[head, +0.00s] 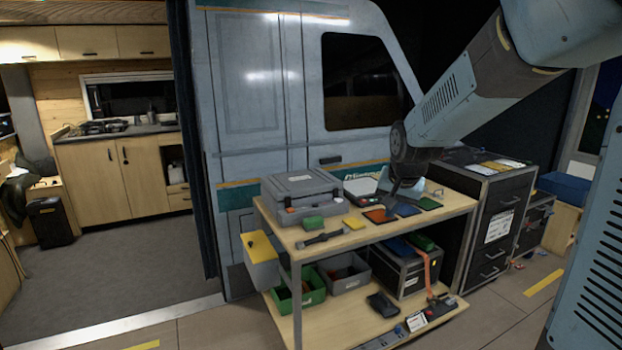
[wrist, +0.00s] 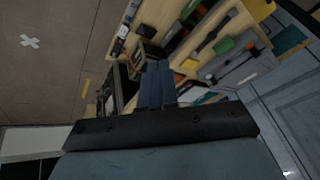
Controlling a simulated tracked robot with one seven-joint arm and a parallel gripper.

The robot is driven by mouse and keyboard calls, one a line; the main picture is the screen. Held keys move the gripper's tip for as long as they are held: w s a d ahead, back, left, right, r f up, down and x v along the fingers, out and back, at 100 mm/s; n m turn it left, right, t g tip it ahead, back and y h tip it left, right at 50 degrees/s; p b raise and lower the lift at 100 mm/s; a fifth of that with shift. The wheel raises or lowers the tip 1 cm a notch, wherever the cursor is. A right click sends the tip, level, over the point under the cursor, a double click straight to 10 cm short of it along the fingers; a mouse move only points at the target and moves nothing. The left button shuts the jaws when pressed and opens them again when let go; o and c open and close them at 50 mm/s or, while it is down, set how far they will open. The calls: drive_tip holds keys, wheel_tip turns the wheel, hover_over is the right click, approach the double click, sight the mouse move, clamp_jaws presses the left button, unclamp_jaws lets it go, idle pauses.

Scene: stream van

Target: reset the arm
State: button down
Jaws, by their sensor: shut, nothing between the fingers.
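My arm reaches in from the upper right of the head view, bent downward over a wooden two-tier work table (head: 335,242). My gripper (head: 392,196) is at its lower end, small and dark, above or close to the back of the table top near the coloured pads. In the wrist view my gripper (wrist: 156,75) is shut, its bluish fingers together with nothing between them. Whether the fingertips touch anything on the table cannot be told.
The van side (head: 265,100) is behind. Open floor (head: 120,260) lies left.

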drive_tip(key=s+d+r+n, duration=0.2)
drive_tip(key=s+r, duration=0.1)
drive_tip(key=s, duration=0.9)
drive_tip(key=s+d+r+n, duration=0.2)
drive_tip(key=s+r, duration=0.2)
drive_tip(key=s, duration=0.9)
drive_tip(key=shift+s, duration=0.2)
